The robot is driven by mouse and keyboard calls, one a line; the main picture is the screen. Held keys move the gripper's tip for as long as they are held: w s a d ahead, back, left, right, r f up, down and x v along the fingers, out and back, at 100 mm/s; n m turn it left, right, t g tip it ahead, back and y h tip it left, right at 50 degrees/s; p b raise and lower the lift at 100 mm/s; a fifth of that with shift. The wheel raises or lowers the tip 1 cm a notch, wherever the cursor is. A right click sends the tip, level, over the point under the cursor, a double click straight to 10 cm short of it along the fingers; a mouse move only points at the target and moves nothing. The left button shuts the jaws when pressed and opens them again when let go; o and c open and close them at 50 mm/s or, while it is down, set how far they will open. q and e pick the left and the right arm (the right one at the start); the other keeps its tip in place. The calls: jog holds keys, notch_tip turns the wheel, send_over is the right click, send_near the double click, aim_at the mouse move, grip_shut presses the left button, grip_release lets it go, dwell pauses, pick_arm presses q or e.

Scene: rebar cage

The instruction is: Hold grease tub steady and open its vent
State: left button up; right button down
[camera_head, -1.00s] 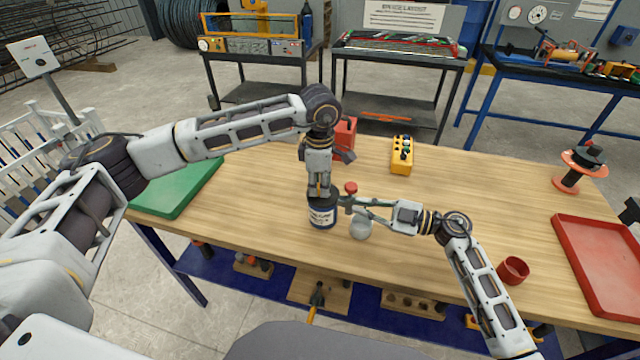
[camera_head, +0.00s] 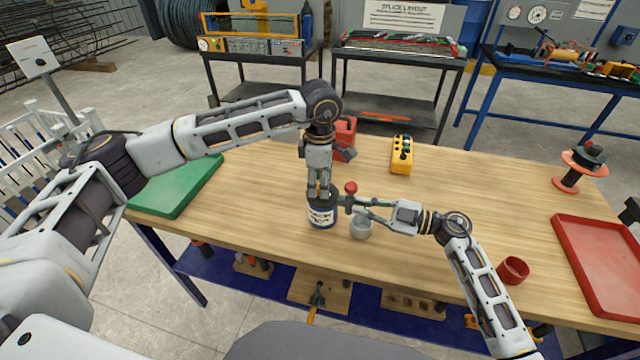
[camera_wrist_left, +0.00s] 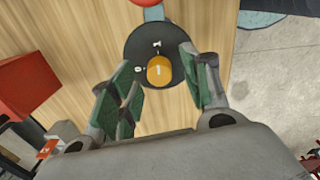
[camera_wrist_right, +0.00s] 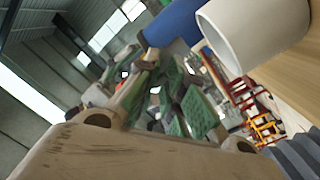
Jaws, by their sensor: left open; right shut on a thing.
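The grease tub (camera_head: 322,217) stands upright on the table, dark blue with a pale label. In the left wrist view its black lid (camera_wrist_left: 137,45) carries a round orange vent knob (camera_wrist_left: 160,70) with white marks beside it. My left gripper (camera_head: 319,193) points straight down over the lid; its green-padded fingers (camera_wrist_left: 160,85) are open, apart on either side of the knob. My right gripper (camera_head: 347,202) reaches in from the right and is shut on the tub's side. In the right wrist view the blue tub (camera_wrist_right: 172,25) shows beyond the fingertips (camera_wrist_right: 172,70); the exact contact is hard to see.
A pale cup (camera_head: 361,229) stands close under my right gripper, and a red knob (camera_head: 351,187) shows just behind it. A green mat (camera_head: 178,188) lies left; a red cup (camera_head: 514,270) and red tray (camera_head: 600,262) are right.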

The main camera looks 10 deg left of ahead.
pick_arm(q)
notch_tip(320, 180, up, 11)
jog(key=shift+s, duration=0.3)
jog(key=shift+d, duration=0.1)
dwell(0.4)
jog(key=shift+f, duration=0.1)
pick_arm(e)
jog(key=c, duration=1.5)
grip_release()
jog(key=shift+o, duration=0.2)
jog(key=s+d, duration=0.1)
jog(key=d, duration=1.1)
jog(key=shift+s, duration=0.25)
jog(key=shift+r, duration=0.1)
pick_arm(q)
notch_tip(320, 180, up, 9)
jog(key=p, duration=0.9)
jog(key=shift+r, duration=0.2)
pick_arm(e)
notch_tip(320, 180, up, 9)
